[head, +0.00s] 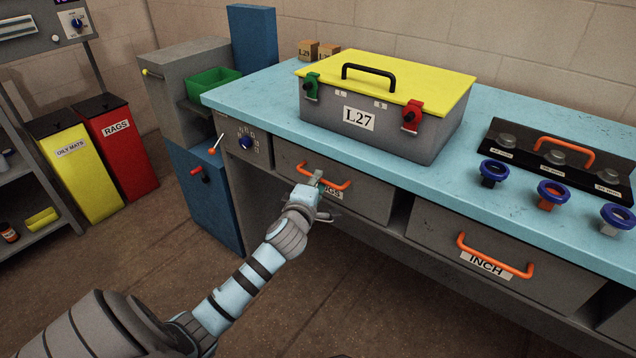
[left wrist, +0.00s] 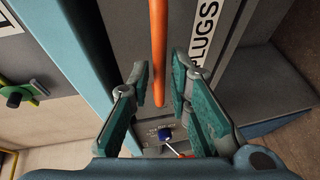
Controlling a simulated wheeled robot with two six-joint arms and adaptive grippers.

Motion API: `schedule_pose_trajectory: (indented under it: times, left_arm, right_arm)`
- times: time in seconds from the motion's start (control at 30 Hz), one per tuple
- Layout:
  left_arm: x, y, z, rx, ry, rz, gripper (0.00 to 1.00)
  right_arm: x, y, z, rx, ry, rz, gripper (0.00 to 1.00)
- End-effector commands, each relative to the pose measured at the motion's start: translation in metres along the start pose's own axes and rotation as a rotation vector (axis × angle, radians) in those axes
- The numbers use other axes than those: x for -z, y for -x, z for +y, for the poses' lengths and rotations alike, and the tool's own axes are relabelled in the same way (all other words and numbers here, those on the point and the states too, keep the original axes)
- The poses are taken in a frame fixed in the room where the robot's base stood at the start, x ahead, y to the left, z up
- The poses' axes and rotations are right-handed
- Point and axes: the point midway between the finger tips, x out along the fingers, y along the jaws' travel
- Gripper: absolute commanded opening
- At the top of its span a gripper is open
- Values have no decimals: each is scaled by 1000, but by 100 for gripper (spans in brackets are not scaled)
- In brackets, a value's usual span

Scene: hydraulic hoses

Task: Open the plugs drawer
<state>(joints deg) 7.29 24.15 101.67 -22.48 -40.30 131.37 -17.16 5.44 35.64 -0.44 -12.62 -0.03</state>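The plugs drawer (head: 365,204) is the grey drawer under the blue bench top, and its front looks flush with the bench. Its orange handle (head: 343,186) is partly hidden by my left gripper (head: 318,184), as is its label. In the left wrist view the label reads "PLUGS" (left wrist: 207,35). There the orange handle (left wrist: 158,45) runs down between the fingertips of my left gripper (left wrist: 161,78). The fingers are open, with a gap on both sides of the bar. My right gripper is in neither view.
A grey case with a yellow lid (head: 385,105) stands on the bench (head: 250,95) above the drawer. The INCH drawer (head: 515,245) is to the right. A knob panel (head: 246,143) is to the left. Open floor lies in front.

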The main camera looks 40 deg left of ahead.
Motion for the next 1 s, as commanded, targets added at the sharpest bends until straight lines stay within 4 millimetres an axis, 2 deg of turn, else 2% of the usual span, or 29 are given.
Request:
schedule_pose_trajectory:
  times: [0.1,0.23,0.47,0.6,1.0]
  left_arm:
    - [0,-15,-1,0,0,0,18]
    - [0,-22,-1,1,0,0,18]
    - [0,-23,0,1,-1,0,18]
    - [0,-23,0,1,-1,-1,0]
    - [-1,-22,-1,2,-2,-3,0]
  right_arm:
    - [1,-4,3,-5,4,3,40]
    - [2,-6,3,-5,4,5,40]
    - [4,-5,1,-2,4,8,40]
    - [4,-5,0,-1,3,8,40]
    - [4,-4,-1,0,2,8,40]
